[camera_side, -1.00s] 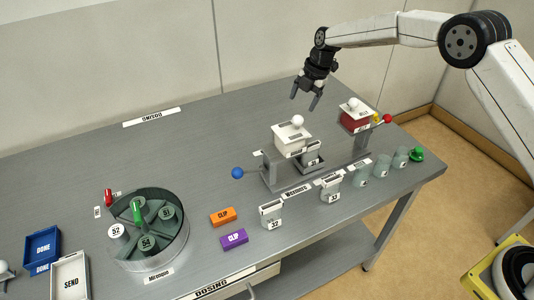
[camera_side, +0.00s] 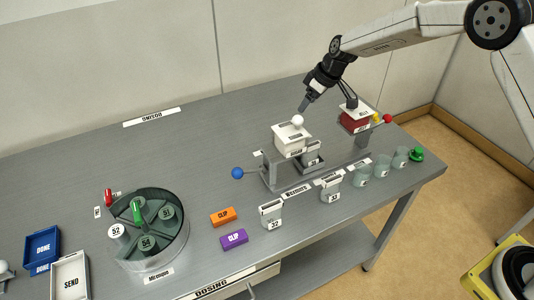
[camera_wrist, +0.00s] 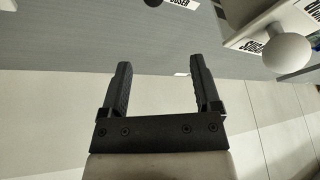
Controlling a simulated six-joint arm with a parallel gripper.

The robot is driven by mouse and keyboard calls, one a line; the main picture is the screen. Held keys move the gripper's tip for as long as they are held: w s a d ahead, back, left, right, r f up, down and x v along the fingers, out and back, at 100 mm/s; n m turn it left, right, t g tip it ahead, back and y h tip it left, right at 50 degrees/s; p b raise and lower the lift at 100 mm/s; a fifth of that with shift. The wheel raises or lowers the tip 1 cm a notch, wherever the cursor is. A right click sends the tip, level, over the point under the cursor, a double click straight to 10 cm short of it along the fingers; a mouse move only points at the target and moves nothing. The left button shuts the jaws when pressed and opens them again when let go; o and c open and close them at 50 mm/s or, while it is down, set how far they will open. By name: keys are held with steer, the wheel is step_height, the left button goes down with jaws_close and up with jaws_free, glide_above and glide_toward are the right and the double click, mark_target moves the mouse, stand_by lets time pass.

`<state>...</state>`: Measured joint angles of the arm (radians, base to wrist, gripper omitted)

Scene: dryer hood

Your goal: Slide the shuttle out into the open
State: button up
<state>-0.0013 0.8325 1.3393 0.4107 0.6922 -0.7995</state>
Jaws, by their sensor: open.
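A white hopper box (camera_side: 291,139) with a white ball knob (camera_side: 297,120) on its lid stands on a grey metal stand in the side view. Under its right side sits a small grey block (camera_side: 312,155), which looks like the shuttle; the hopper partly hides it. A rod with a blue ball (camera_side: 237,173) sticks out left of the stand. My gripper (camera_side: 328,104) is open and empty, above and behind the hopper, with one finger close to the white knob in the picture. In the wrist view my gripper (camera_wrist: 160,65) has nothing between its fingers; the white knob (camera_wrist: 287,52) is at the upper right.
A dark red hopper (camera_side: 355,120) with red and yellow balls beside it stands to the right. Glass cups (camera_side: 362,175) and white numbered holders (camera_side: 271,214) line the front. A round divided tray (camera_side: 150,230), clips (camera_side: 222,216) and bins (camera_side: 43,244) are left.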

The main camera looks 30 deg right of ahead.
steer(key=f+m, duration=0.1)
steer(key=f, duration=0.1)
steer(key=f+m, duration=0.3)
steer(key=shift+s+d+f, duration=0.15)
steer(key=shift+s+f, duration=0.15)
steer(key=shift+f, duration=0.1)
steer(key=shift+x, duration=3.8)
steer(key=shift+w, duration=0.15)
steer(key=shift+c, duration=0.3)
jaws_close()
